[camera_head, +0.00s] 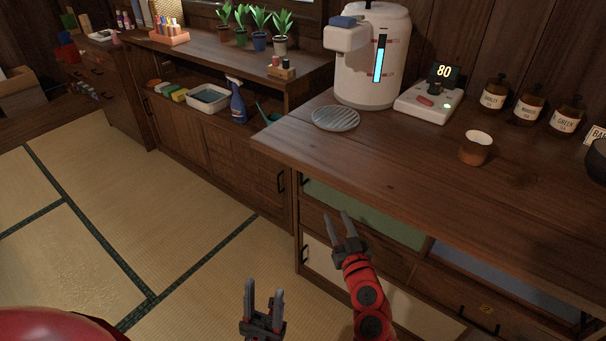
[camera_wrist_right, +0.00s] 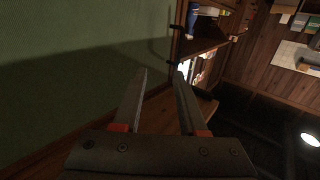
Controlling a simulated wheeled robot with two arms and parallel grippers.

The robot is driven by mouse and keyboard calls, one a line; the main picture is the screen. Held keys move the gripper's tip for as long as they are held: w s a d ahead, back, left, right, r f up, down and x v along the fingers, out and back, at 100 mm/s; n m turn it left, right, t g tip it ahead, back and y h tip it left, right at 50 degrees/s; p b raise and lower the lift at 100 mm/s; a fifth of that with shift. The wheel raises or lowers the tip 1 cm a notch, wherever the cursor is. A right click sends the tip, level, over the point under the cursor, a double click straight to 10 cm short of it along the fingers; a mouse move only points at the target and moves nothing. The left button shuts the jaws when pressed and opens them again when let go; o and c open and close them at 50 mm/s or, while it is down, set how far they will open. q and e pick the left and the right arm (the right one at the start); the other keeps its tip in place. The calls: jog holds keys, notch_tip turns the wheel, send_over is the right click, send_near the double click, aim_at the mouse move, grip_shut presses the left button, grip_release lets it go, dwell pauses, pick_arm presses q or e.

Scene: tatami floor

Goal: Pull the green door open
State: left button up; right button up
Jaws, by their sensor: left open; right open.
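The green door (camera_head: 385,222) is a panel under the edge of the wooden counter and looks closed. Its dark handle (camera_head: 306,181) sits at its left end. My right gripper (camera_head: 341,224) is open and empty in front of the cabinet, overlapping the lower edge of the green door. In the right wrist view the green door (camera_wrist_right: 75,60) fills the left side, and its dark bar handle (camera_wrist_right: 158,48) stands out beyond the open fingers (camera_wrist_right: 160,85). My left gripper (camera_head: 263,297) is open and empty, lower in the head view, over the floor.
A cream panel (camera_head: 321,258) and a blue panel (camera_head: 490,272) are also in the cabinet. The wooden counter (camera_head: 400,165) overhangs the doors and carries a water dispenser (camera_head: 368,70), a scale (camera_head: 428,103) and a cup (camera_head: 475,149). Open tatami floor (camera_head: 190,240) lies to the left.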

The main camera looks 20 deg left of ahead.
jog(key=w+a+r+n+y+b, duration=0.1)
jog(key=w+a+b, duration=0.2)
jog(key=w+a, duration=0.9)
jog(key=shift+w+a+r+g+y+b, duration=0.25)
jog(key=shift+w+a+g+y+b, duration=0.15)
jog(key=shift+a, duration=0.1)
jog(key=shift+c, duration=0.2)
grip_shut()
dwell(1.4)
